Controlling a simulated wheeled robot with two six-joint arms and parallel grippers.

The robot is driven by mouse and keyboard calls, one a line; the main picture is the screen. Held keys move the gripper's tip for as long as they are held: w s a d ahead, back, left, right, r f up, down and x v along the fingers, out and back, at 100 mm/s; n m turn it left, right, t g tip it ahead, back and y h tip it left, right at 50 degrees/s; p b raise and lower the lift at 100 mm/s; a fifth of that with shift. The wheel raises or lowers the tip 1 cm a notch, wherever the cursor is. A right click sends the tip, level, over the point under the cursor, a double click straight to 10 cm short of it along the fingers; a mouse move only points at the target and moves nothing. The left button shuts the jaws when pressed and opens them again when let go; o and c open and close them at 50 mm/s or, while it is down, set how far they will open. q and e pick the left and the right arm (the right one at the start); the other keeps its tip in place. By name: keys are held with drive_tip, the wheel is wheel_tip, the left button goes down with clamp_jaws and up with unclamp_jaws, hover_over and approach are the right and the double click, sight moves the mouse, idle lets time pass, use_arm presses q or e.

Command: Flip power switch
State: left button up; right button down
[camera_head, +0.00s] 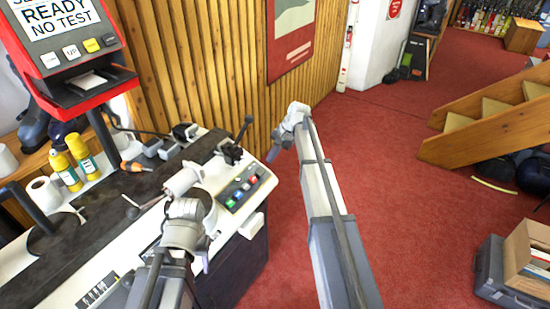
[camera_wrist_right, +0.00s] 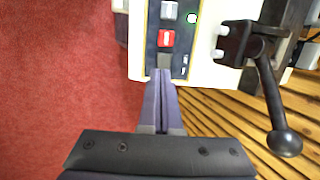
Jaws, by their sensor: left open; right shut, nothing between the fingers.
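A dark control panel (camera_head: 243,189) with coloured switches sits on the white end of the bench machine. In the right wrist view, a red rocker switch (camera_wrist_right: 166,38) with a white mark stands in the panel, with a grey switch (camera_wrist_right: 168,10) above it and a lit green lamp (camera_wrist_right: 192,18) beside them. I cannot read which one is labelled power. My right gripper (camera_head: 272,153) is shut and empty beyond the panel's far end; its purple fingertips (camera_wrist_right: 160,73) appear just below the red switch. Contact cannot be told. My left gripper (camera_head: 205,263) is open, low beside the machine's near side.
A black lever (camera_head: 243,130) rises beside the panel; its ball knob (camera_wrist_right: 284,142) is close to my right fingers. Yellow spray bottles (camera_head: 80,155) and a red-framed display (camera_head: 65,45) stand left. The slatted wall (camera_head: 200,60) is behind.

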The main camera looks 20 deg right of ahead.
sight(260, 175)
drive_tip(key=b+x, duration=0.7)
drive_tip(key=x, duration=0.1)
drive_tip(key=shift+a+f, duration=0.2)
drive_tip(key=shift+f, duration=0.15)
drive_tip(key=shift+s+a+f, duration=0.1)
drive_tip(key=shift+a+f, duration=0.15)
drive_tip(key=shift+t+h, duration=0.3)
drive_tip(key=shift+w+d+r, duration=0.1)
drive_tip(key=shift+w+d, duration=0.1)
drive_tip(key=shift+w, duration=0.05)
drive_tip(key=shift+w+d+r, duration=0.2)
drive_tip(key=shift+w+d, duration=0.1)
drive_tip(key=shift+d, duration=0.2)
drive_tip(key=shift+r+p, duration=0.1)
drive_tip(key=shift+p, duration=0.2)
